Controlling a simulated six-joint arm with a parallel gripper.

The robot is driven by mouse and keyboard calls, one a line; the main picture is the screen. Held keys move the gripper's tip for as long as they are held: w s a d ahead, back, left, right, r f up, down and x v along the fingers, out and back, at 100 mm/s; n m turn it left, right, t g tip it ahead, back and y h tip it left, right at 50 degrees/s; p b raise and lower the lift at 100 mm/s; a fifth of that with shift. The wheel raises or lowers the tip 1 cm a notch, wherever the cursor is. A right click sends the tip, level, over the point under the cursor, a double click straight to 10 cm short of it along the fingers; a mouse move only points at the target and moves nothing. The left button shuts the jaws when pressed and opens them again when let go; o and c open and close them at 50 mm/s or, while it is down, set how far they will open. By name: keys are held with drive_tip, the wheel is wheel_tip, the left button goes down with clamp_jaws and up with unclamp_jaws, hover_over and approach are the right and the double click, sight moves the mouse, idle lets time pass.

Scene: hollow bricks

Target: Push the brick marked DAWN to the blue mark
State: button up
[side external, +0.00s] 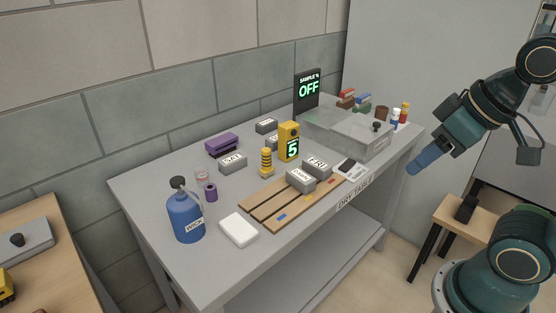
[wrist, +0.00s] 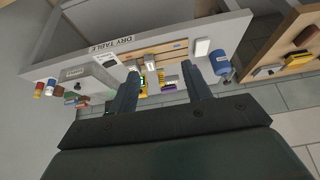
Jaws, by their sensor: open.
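A grey brick (side external: 301,180), its small label seeming to read DAWN, sits on the slatted wooden board (side external: 262,208) on the grey table. A second grey brick (side external: 317,166), seeming to read FRI, stands close behind it to the right. The blue mark (side external: 281,216) is a small patch on the board's front slat, left of and nearer than the DAWN brick. My gripper (side external: 415,168) is open and empty, in the air off the table's right end, well away from the bricks.
A white block (side external: 239,230) and a blue bottle (side external: 187,212) stand left of the board. A yellow display box (side external: 289,142), a yellow ringed post (side external: 266,162) and other grey bricks (side external: 232,163) stand behind it.

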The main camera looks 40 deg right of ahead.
drive_tip(key=shift+w, duration=0.1)
drive_tip(key=c, duration=0.8)
drive_tip(key=shift+w+r, duration=0.15)
clamp_jaws()
drive_tip(key=w+d+m+g, duration=0.2)
drive_tip(key=w+m, duration=0.3)
drive_tip(key=w, duration=0.4)
drive_tip(key=w+d+m+g, duration=0.1)
drive_tip(key=w+d+m, duration=0.3)
drive_tip(key=w, duration=0.6)
drive_tip(key=w+d+f+m+g, duration=0.1)
drive_tip(key=w+d+f+m, duration=0.2)
drive_tip(key=w+f, duration=0.4)
drive_tip(key=w+d+f+m+g, duration=0.1)
drive_tip(key=w+d+f+m, duration=0.2)
drive_tip(key=w+f+m, duration=0.3)
wheel_tip(320, 180, down, 4)
drive_tip(key=shift+w+d+r+m+g, duration=0.2)
drive_tip(key=shift+w+m+g, duration=0.1)
drive_tip(key=shift+w, duration=0.35)
